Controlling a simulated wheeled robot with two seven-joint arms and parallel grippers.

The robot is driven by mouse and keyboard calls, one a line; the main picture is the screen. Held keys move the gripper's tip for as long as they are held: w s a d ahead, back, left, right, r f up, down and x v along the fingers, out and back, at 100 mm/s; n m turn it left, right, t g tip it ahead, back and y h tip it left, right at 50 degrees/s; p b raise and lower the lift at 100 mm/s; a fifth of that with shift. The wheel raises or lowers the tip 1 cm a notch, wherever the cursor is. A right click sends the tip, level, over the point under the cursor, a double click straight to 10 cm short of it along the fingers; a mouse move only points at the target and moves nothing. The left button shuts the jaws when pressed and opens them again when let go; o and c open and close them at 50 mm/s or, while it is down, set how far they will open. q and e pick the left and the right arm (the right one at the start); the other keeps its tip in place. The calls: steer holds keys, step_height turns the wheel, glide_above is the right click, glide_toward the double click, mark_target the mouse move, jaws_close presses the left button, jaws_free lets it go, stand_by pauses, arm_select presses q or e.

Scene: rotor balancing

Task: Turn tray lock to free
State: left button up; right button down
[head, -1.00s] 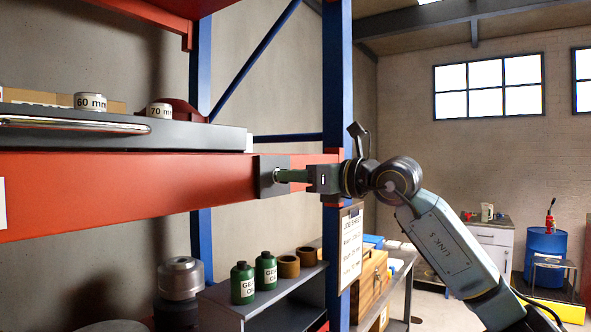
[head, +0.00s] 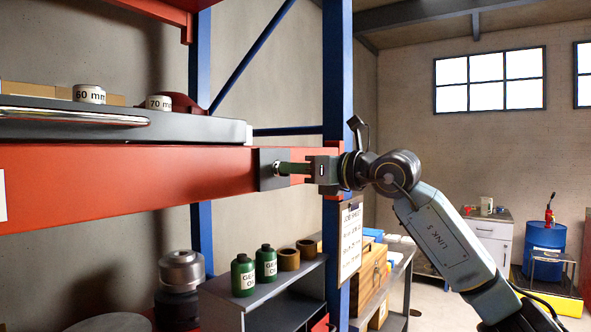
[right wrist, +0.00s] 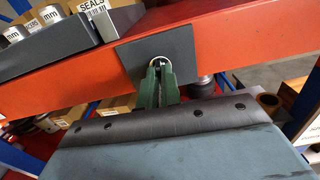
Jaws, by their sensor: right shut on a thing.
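The tray lock is a dark square plate (head: 266,183) on the front of the orange beam, with a small round metal knob (head: 277,169) at its middle. My right gripper (head: 284,169) reaches in from the right, and its green fingers are shut on the knob. The right wrist view shows the two fingers (right wrist: 160,76) around the bright rim of the knob, against the plate (right wrist: 158,47). The fingers hide most of the knob, so its turn angle cannot be read. The grey tray (head: 190,130) rests above the beam. My left gripper is not in view.
The tray carries marked cylinders (head: 89,94) and has a bar handle (head: 70,117). A blue rack post (head: 337,75) stands close behind my right wrist. Green bottles (head: 243,276) stand on a low shelf below. A clipboard (head: 350,240) hangs on the post.

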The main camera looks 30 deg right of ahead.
steer(key=shift+d+f+m+b, duration=0.1)
steer(key=shift+m+b, duration=0.1)
steer(key=shift+m, duration=4.15)
steer(key=shift+d+f+m+b, duration=0.1)
steer(key=shift+m+b, duration=0.05)
steer(key=shift+m, duration=4.2)
steer(key=c, duration=1.6)
jaws_free()
